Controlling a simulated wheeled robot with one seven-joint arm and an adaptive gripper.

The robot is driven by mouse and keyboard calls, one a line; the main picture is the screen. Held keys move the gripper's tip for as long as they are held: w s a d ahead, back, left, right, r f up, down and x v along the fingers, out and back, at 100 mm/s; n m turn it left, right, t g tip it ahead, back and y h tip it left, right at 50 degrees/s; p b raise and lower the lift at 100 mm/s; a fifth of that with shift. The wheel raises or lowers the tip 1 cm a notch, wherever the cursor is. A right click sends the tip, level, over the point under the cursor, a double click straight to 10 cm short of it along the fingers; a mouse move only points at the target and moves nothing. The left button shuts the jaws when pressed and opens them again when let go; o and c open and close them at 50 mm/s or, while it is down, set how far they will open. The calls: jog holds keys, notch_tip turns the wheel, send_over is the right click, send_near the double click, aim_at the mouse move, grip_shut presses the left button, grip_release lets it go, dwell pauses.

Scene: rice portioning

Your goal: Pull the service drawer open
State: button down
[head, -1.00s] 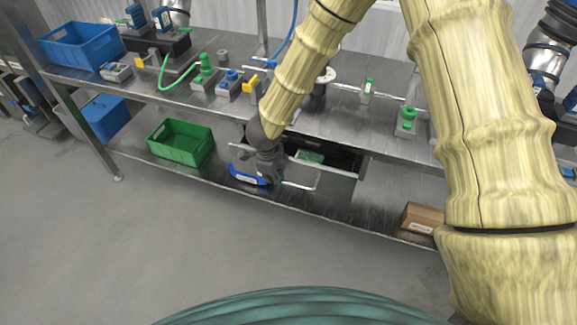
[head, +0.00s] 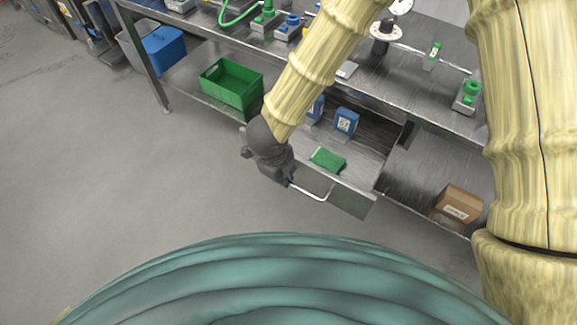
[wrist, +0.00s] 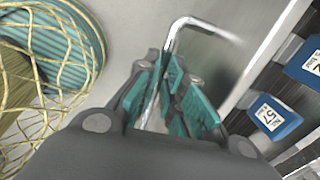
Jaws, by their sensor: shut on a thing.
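The service drawer (head: 352,200) is pulled out from under the steel workbench, and its inside shows from above. Its bar handle (head: 318,196) runs along the front and also shows in the wrist view (wrist: 178,27). My gripper (head: 288,181) is at the left part of the handle. In the wrist view its teal-padded fingers (wrist: 173,78) are shut on the bar. A green block (head: 328,160) and blue labelled packs (head: 346,122) are inside the drawer. My arm hides the drawer's left side.
A green crate (head: 231,84) stands on the lower shelf to the left and a cardboard box (head: 459,204) to the right. Small fixtures sit on the bench top (head: 400,70). The grey floor (head: 150,190) in front is clear.

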jog(key=shift+s+a, duration=0.1)
jog(key=shift+s, duration=0.05)
jog(key=c, duration=1.5)
grip_release()
jog(key=r, duration=0.4)
jog(key=s+r, duration=0.1)
jog(key=r, duration=0.3)
jog(key=s+a+r, duration=0.1)
jog(key=r, duration=0.2)
jog(key=shift+r, duration=0.4)
